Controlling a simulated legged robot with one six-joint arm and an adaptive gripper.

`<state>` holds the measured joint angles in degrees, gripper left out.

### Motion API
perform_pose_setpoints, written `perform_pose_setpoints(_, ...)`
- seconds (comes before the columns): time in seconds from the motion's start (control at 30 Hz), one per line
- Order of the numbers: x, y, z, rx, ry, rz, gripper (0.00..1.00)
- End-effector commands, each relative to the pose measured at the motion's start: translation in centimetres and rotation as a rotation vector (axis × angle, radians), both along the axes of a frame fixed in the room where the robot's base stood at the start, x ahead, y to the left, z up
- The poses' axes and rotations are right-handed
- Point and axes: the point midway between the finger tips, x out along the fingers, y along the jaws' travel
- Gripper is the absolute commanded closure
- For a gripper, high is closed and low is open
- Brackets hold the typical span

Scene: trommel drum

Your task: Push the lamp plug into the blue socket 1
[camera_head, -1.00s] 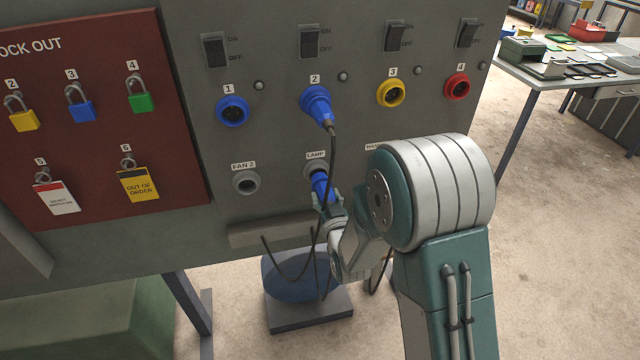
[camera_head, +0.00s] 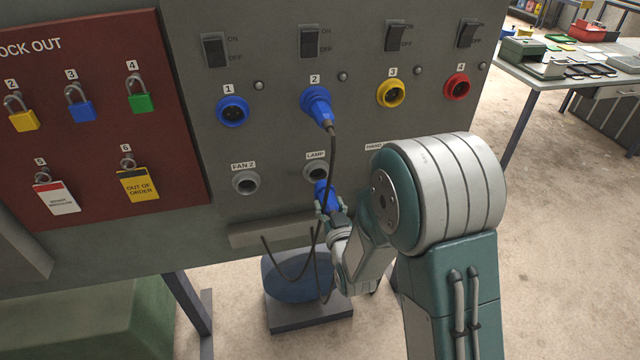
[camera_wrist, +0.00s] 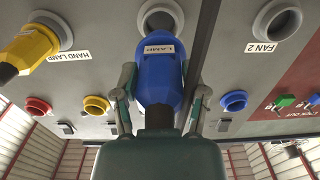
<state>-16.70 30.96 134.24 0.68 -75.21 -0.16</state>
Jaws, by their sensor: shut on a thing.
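The lamp plug (camera_head: 324,196) is blue, and in the wrist view (camera_wrist: 159,72) it carries a LAMP label. My gripper (camera_head: 328,208) is shut on it, with fingers on both sides of the plug in the wrist view (camera_wrist: 160,100). The plug is just below the grey LAMP holder (camera_head: 317,172), whose opening shows in the head view. The blue socket 1 (camera_head: 233,111) is empty, at the panel's upper left of the socket row. It also shows in the wrist view (camera_wrist: 234,101).
Another blue plug (camera_head: 317,105) sits in socket 2, its cable hanging in front of the panel near my gripper. Yellow socket 3 (camera_head: 391,93) and red socket 4 (camera_head: 457,87) are empty. The FAN 2 holder (camera_head: 246,182) is empty. Padlocks hang on the red board (camera_head: 90,130) at left.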

Motion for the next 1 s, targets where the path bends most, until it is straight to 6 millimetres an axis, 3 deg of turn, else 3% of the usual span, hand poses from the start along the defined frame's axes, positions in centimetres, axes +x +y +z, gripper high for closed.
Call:
perform_pose_setpoints(0.6,-2.9,-0.9,0.0,0.000,0.000,0.000,1.00)
perform_pose_setpoints(1.0,-2.9,-0.5,0.4,0.000,-0.003,0.005,1.00)
